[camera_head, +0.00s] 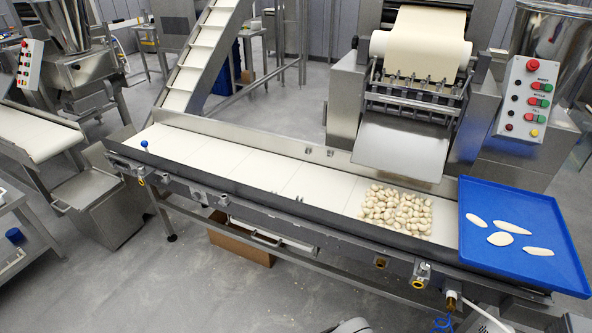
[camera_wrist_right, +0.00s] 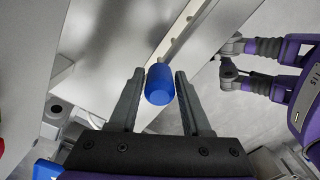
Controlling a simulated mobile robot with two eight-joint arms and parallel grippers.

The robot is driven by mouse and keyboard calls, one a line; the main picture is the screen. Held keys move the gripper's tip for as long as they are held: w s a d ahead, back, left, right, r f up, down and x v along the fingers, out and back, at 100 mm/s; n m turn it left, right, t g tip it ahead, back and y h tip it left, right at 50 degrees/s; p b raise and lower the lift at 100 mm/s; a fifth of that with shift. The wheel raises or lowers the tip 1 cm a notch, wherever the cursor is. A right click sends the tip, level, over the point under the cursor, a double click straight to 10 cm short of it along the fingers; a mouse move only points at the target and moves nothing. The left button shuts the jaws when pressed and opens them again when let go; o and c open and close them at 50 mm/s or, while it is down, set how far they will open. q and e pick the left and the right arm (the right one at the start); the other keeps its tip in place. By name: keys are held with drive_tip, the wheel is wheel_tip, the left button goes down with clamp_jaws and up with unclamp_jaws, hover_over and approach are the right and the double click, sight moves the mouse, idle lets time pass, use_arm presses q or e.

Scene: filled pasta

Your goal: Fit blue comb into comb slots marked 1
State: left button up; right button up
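In the right wrist view, my right gripper (camera_wrist_right: 160,76) has a blue rounded cylinder (camera_wrist_right: 160,86) between its two grey fingers. It may be a comb handle or a knob. The fingers lie very close on both sides; I cannot tell whether they touch it. Neither gripper shows in the head view. No blue comb is clearly recognisable there. No slot number is readable.
The conveyor (camera_head: 240,168) carries a heap of pasta pieces (camera_head: 396,209). A blue tray (camera_head: 490,253) with several flat pale pieces stands at its right end. The pasta machine (camera_head: 415,100) stands behind, with a button panel (camera_head: 529,95). Floor is clear at the lower left.

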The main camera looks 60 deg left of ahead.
clamp_jaws()
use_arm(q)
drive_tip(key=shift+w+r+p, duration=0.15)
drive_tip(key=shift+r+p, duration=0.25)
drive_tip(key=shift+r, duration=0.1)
use_arm(e)
drive_tip(key=shift+r, duration=0.7)
idle(0.3)
drive_tip(key=shift+r+p, duration=1.5)
drive_tip(key=shift+r, duration=1.2)
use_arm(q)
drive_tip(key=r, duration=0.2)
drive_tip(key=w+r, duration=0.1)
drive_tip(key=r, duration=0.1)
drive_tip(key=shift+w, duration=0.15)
use_arm(e)
drive_tip(key=shift+f, duration=0.1)
